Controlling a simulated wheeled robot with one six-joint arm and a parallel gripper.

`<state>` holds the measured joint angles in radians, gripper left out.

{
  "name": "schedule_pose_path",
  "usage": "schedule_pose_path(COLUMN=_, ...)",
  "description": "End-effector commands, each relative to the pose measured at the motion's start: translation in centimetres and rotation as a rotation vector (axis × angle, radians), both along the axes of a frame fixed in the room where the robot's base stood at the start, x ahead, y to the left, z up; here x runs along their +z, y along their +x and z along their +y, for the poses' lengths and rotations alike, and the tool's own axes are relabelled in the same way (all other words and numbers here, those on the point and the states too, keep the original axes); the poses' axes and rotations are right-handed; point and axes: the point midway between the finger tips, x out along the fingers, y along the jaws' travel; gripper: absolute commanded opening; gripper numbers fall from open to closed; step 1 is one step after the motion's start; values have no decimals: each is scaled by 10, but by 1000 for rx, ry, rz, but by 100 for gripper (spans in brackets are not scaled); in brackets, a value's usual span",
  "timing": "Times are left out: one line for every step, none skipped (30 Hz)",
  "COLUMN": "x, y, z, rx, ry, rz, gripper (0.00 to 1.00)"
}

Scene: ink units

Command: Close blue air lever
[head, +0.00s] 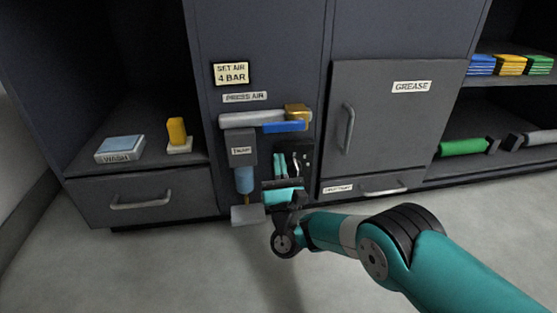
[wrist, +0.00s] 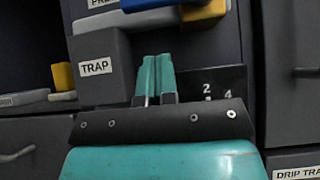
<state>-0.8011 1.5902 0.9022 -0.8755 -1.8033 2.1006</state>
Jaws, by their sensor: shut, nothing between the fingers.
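The blue lever (head: 284,127) lies horizontally along the lower front of the grey air pipe (head: 250,118), below the brass valve (head: 297,112). Part of the blue lever also shows at the top edge of the wrist view (wrist: 204,11), cut off by the frame. My gripper (head: 288,161) is below the lever, in front of the dark cabinet face. In the wrist view its teal fingers (wrist: 156,72) are together and empty, pointing up beside the TRAP block. I see a gap between the fingertips and the lever.
The grey TRAP block (head: 242,150) with a blue bowl (head: 244,180) hangs left of my gripper. A dark plate with numbers (wrist: 222,82) is just right of the fingers. The GREASE door (head: 385,115) is further right. Open floor lies in front.

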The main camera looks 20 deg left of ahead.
Motion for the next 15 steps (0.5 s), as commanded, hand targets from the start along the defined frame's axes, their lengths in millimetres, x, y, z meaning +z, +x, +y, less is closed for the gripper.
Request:
schedule_pose_path(x=-5, y=2, z=1, rx=-1, ry=2, rz=-2, gripper=0)
schedule_pose_path(x=-3, y=3, z=1, rx=0, ry=3, rz=-2, gripper=0)
schedule_pose_path(x=-1, y=4, z=2, rx=0, ry=2, rz=-3, gripper=0)
schedule_pose_path(x=0, y=5, z=2, rx=1, ry=2, rz=-3, gripper=0)
schedule_pose_path(x=2, y=6, z=3, rx=1, ry=1, rz=-4, gripper=0)
schedule_pose_path(x=13, y=6, z=3, rx=1, ry=2, rz=-5, gripper=0)
schedule_pose_path(x=18, y=6, z=3, rx=1, ry=2, rz=-5, gripper=0)
schedule_pose_path(x=21, y=6, z=3, rx=0, ry=1, rz=-4, gripper=0)
schedule_pose_path(x=26, y=6, z=3, rx=0, ry=1, rz=-4, gripper=0)
schedule_pose_path(x=29, y=5, z=3, rx=0, ry=0, rz=-3, gripper=0)
schedule_pose_path(x=33, y=6, z=3, rx=1, ry=1, rz=-4, gripper=0)
schedule_pose_path(x=37, y=6, z=3, rx=0, ry=2, rz=-3, gripper=0)
schedule_pose_path(x=40, y=6, z=3, rx=0, ry=2, rz=-3, gripper=0)
schedule_pose_path(x=42, y=6, z=3, rx=0, ry=2, rz=-3, gripper=0)
schedule_pose_path(x=44, y=6, z=3, rx=0, ry=1, rz=-2, gripper=0)
